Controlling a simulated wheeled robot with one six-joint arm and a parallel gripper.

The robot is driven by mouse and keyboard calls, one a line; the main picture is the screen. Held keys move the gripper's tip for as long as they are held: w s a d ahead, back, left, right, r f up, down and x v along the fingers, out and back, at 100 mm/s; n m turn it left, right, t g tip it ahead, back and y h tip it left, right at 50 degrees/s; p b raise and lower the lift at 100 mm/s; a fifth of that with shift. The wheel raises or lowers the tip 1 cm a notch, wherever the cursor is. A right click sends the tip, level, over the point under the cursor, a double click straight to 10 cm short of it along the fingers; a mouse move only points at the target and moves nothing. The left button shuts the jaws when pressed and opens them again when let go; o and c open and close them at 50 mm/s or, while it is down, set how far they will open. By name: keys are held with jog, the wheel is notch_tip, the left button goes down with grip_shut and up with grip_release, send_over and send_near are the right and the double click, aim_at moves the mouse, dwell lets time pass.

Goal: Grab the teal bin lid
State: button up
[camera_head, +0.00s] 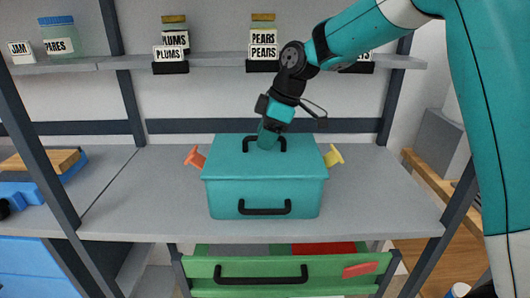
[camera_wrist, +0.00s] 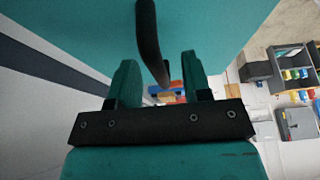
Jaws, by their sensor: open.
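The teal bin (camera_head: 230,196) stands on the grey shelf with its teal lid (camera_head: 222,150) lying shut on top. A black handle (camera_head: 247,147) is on the lid, and another is on the bin's front. My gripper (camera_head: 266,137) is at the lid's handle, seen from behind in the head view. In the wrist view my gripper (camera_wrist: 158,75) is open, with a teal finger on each side. The black lid handle (camera_wrist: 147,32) runs down toward the gap between the fingers. The lid (camera_wrist: 90,35) fills the upper wrist view. Whether a finger touches the handle is unclear.
A green drawer (camera_head: 210,271) is below the shelf. Labelled jars stand on the upper shelf (camera_head: 110,62). The grey shelf (camera_head: 375,205) is clear to the bin's right.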

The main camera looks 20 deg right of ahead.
grip_shut()
